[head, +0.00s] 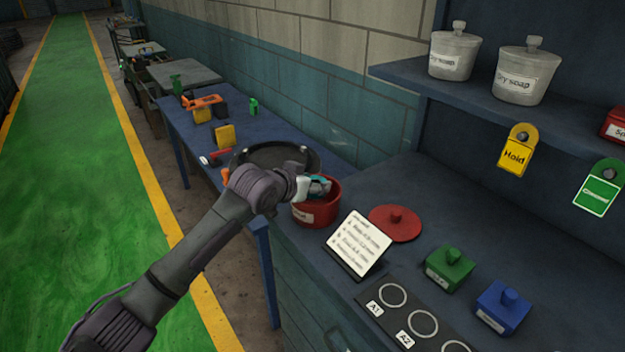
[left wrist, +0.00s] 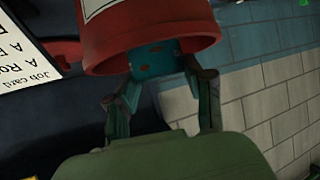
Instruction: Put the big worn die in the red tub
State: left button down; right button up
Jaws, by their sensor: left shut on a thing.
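The red tub (head: 318,211) stands open on the dark bench, near its left end, with a pale label on its front. My left gripper (head: 316,187) reaches over its mouth from the left. In the left wrist view the two fingers (left wrist: 166,78) are shut on the worn die (left wrist: 155,60), a teal block with darker worn patches. The die is at the mouth of the tub, partly hidden by the tub's rim (left wrist: 150,58). I cannot tell whether it touches the tub's inside. My right gripper is not in view.
A red lid (head: 395,222) lies right of the tub, behind a tilted job card (head: 358,243). A green box (head: 449,268) and a blue box (head: 502,306) stand farther right. A black round tray (head: 262,158) is behind my gripper. A shelf (head: 400,73) overhangs the back.

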pick_arm(q)
jog(key=shift+r, duration=0.1)
jog(key=shift+f, duration=0.55)
jog(key=shift+c, duration=2.1)
grip_release()
jog(key=shift+s, duration=0.1)
jog(key=shift+f, duration=0.1)
jog(key=shift+r, duration=0.5)
jog(key=shift+s+a+r, duration=0.1)
jog(key=shift+s+r, duration=0.1)
jog(key=shift+r, duration=0.05)
jog(key=b+v, duration=0.2)
jog(key=v, duration=0.9)
jog(key=shift+s, duration=0.15)
